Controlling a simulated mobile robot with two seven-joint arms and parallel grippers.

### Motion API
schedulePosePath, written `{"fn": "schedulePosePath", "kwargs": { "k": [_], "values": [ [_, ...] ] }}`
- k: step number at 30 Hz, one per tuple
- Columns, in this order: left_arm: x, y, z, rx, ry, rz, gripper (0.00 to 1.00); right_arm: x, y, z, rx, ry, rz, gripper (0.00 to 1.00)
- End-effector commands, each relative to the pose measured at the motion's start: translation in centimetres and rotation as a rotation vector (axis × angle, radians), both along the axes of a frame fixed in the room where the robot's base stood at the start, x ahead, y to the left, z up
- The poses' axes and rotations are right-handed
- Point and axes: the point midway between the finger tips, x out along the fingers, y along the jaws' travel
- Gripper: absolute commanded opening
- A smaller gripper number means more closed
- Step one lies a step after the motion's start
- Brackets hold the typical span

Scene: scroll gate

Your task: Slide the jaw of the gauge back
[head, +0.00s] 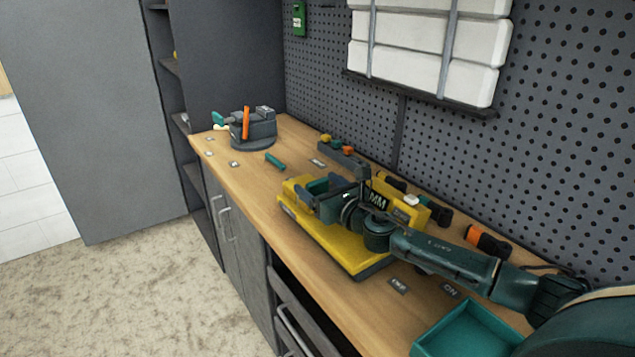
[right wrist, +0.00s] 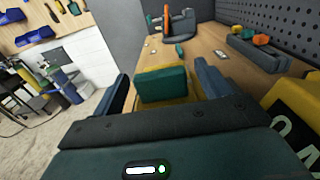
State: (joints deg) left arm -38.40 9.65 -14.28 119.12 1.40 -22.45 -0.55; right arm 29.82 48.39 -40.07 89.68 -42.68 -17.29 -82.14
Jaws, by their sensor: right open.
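The yellow gauge (head: 352,248) lies on the wooden bench, with a black label reading MM on its raised back part. Its teal jaw (head: 317,186) shows at the left end of the gauge; in the right wrist view the jaw (right wrist: 162,85) is a teal block in front of a yellow part. My right gripper (head: 327,193) is over the gauge's left part. In the right wrist view the gripper (right wrist: 163,84) is open, with one dark finger on each side of the teal jaw and visible gaps. My left gripper is not in view.
A dark round device with an orange lever (head: 246,124) stands at the bench's far end. A small teal bar (head: 275,160) lies nearer. A dark rack with coloured knobs (head: 343,152) stands along the pegboard. A teal tray (head: 466,333) is at the near end.

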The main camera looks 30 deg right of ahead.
Motion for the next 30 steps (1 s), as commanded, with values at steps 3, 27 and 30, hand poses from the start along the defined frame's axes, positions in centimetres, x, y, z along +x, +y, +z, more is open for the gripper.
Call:
{"fn": "schedulePosePath", "kwargs": {
  "k": [3, 27, 30],
  "values": [
    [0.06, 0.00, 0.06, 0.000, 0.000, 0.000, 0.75, 0.81, 0.17, 0.03, 0.000, 0.000, 0.000, 0.76],
    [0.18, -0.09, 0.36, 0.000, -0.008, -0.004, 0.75, 1.02, 0.17, -0.03, -0.001, 0.001, 0.000, 0.38],
    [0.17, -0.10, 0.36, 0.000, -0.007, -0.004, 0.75, 1.02, 0.17, -0.03, -0.001, 0.001, 0.000, 0.30]
  ]
}}
